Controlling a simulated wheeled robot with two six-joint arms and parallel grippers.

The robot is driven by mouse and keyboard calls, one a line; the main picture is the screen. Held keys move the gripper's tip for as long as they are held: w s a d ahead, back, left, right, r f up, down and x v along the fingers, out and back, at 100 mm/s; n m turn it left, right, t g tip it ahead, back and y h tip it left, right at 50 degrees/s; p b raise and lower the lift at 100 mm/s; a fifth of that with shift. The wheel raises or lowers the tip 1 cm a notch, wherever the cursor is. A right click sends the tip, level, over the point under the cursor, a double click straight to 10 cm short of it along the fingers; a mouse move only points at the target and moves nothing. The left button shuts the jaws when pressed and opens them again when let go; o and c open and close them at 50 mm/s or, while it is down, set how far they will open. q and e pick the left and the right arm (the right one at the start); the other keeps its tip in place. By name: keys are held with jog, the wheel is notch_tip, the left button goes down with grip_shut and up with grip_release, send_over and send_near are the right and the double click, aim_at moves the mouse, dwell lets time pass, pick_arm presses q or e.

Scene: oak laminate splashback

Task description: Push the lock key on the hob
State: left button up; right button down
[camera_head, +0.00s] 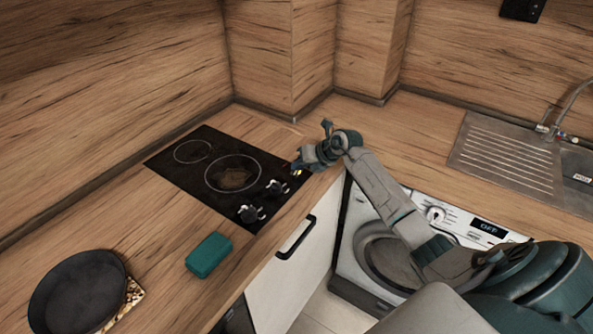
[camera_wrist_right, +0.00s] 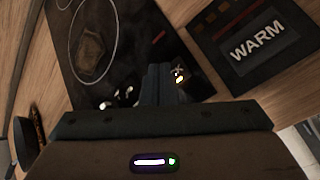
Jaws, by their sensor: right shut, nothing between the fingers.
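The black hob (camera_head: 190,172) is set in the wood worktop, with two ringed zones and two knobs (camera_head: 250,213) near its front edge. It also fills the upper left of the right wrist view (camera_wrist_right: 120,25). A small lit white and yellow mark (camera_wrist_right: 179,76), perhaps the lock key, shows just right of the fingertips there. My right gripper (camera_head: 297,170) is at the hob's right front corner, fingers shut (camera_wrist_right: 160,72) and empty, close beside the lit mark. I cannot tell whether they touch it. My left gripper is out of view.
A dark panel reading WARM (camera_wrist_right: 255,45) lies right of the hob. A teal block (camera_head: 209,255) and a dark pan (camera_head: 80,293) on a patterned mat stand on the front worktop. A washing machine (camera_head: 380,255) is below; a sink (camera_head: 510,155) is at the right.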

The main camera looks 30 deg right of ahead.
aim_at(300, 173)
jog(key=shift+r, duration=0.3)
notch_tip(300, 173, up, 6)
jog(key=p, duration=0.4)
